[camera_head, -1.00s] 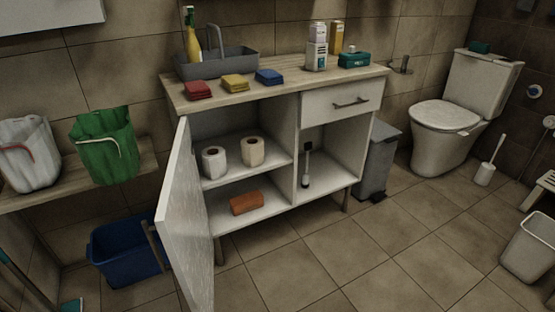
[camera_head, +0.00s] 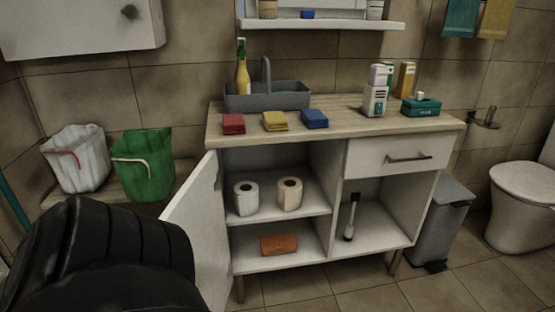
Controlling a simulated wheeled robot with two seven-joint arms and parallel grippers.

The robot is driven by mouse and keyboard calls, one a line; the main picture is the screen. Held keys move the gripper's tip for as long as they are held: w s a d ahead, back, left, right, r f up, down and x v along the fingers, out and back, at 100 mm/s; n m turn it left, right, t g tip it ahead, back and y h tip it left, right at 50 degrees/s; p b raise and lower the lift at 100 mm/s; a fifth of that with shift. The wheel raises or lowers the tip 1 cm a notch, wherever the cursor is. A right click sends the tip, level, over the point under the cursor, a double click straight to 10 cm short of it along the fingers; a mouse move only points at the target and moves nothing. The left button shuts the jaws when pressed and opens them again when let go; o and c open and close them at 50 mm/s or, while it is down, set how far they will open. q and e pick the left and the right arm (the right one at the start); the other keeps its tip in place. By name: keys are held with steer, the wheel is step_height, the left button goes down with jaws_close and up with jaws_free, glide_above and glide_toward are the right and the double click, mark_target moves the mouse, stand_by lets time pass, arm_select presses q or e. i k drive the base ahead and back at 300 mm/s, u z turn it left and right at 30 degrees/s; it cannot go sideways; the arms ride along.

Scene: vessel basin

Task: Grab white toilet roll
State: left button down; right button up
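A white toilet roll (camera_head: 246,198) stands upright on the upper shelf of the open cabinet, in its left compartment. A second, more beige roll (camera_head: 289,194) stands just to its right, a small gap apart. A black part of my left arm fills the lower left of the view, well left of the rolls and in front of the cabinet door. My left gripper's fingers do not show. My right gripper is not in view.
The cabinet door (camera_head: 198,232) stands open on the left. An orange-brown block (camera_head: 279,245) lies on the lower shelf and a brush (camera_head: 351,217) stands in the right compartment. Folded cloths and a grey caddy (camera_head: 265,97) sit on the countertop (camera_head: 340,124).

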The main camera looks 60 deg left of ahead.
mark_target(246, 193)
steer(key=i, duration=0.65)
steer(key=u, duration=3.65)
steer(key=i, duration=0.45)
steer(key=z, duration=0.05)
